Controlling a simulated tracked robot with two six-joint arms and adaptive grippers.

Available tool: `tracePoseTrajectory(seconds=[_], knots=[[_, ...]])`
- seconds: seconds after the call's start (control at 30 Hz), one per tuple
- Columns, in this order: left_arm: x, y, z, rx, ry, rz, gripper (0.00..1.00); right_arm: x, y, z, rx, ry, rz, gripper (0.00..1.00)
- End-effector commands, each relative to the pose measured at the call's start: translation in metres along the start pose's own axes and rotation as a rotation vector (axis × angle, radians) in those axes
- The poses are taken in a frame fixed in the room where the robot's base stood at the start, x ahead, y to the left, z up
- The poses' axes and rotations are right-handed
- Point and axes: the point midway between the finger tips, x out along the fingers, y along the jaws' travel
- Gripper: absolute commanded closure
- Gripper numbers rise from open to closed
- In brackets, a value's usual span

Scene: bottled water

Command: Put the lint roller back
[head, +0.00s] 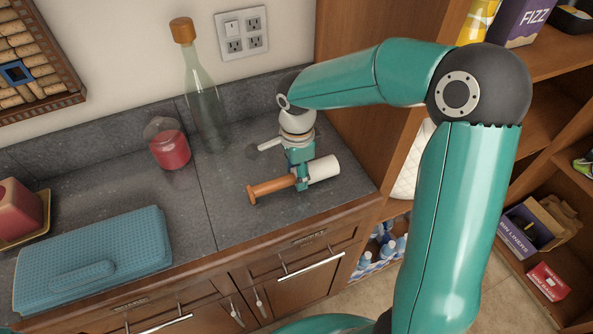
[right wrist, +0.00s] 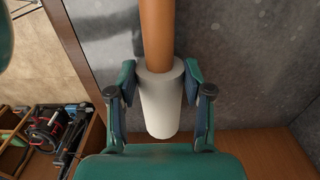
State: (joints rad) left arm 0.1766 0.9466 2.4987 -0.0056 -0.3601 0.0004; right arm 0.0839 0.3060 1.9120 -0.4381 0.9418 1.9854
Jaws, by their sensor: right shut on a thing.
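The lint roller has an orange-brown handle (head: 270,188) and a white roll (head: 323,168). In the head view it lies crosswise at the right end of the dark stone counter (head: 226,228), handle to the left. My right gripper (head: 302,178) reaches down from above and is shut around it near where the handle meets the roll. In the right wrist view the white roll (right wrist: 161,97) sits between the two fingers, with the handle running up and out of view. I cannot tell whether the roller touches the counter. My left gripper is not in view.
A tall glass bottle (head: 205,105) and a red candle jar (head: 169,149) stand at the back of the counter. A wooden cabinet side (head: 350,110) bounds the right. Shelves beyond hold boxes, including a bin liners box (head: 530,232).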

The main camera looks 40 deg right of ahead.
Motion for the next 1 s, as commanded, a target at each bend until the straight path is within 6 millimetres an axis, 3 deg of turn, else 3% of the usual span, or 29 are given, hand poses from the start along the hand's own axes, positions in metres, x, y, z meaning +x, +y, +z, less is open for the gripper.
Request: tracePoseTrajectory(seconds=[0.37,0.4,0.5,0.83,1.0], knots=[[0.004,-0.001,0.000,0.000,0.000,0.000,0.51,0.005,0.000,-0.001,0.001,-0.001,-0.002,0.82],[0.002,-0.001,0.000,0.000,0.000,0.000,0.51,0.004,0.000,-0.001,0.001,-0.001,-0.001,0.43],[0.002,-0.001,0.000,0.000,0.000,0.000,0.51,0.004,0.000,-0.001,0.002,-0.001,-0.001,0.26],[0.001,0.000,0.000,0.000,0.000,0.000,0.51,0.003,0.000,-0.001,0.002,-0.001,-0.001,0.25],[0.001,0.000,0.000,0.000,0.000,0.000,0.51,-0.007,-0.001,-0.001,0.003,0.000,-0.004,0.25]])
